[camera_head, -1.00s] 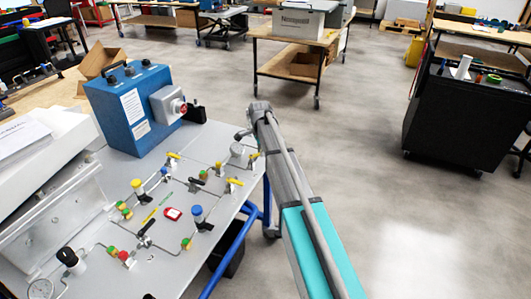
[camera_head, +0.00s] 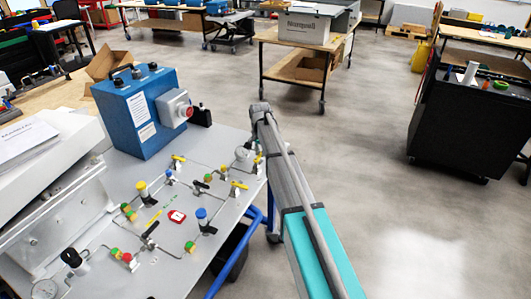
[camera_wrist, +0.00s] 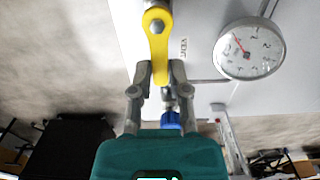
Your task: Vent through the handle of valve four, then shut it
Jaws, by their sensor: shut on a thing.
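In the wrist view a yellow lever handle (camera_wrist: 158,45) runs from its round pivot at the top down between my fingertips. My gripper (camera_wrist: 160,76) is shut on the handle's free end. The word "VENT" is printed on the panel (camera_wrist: 200,20) just right of the handle. A round gauge (camera_wrist: 249,48) with a red needle sits further right. In the head view my gripper is at the panel's far right edge, mostly hidden by my arm. The yellow handle (camera_head: 257,159) and the gauge (camera_head: 242,153) show beside it. No valve number is readable.
Other yellow-handled valves (camera_head: 238,185), a black-handled valve (camera_head: 150,230) and a red tag (camera_head: 177,216) are on the panel. A blue box (camera_head: 140,110) stands at its back. A blue cap (camera_wrist: 171,120) is below my fingers.

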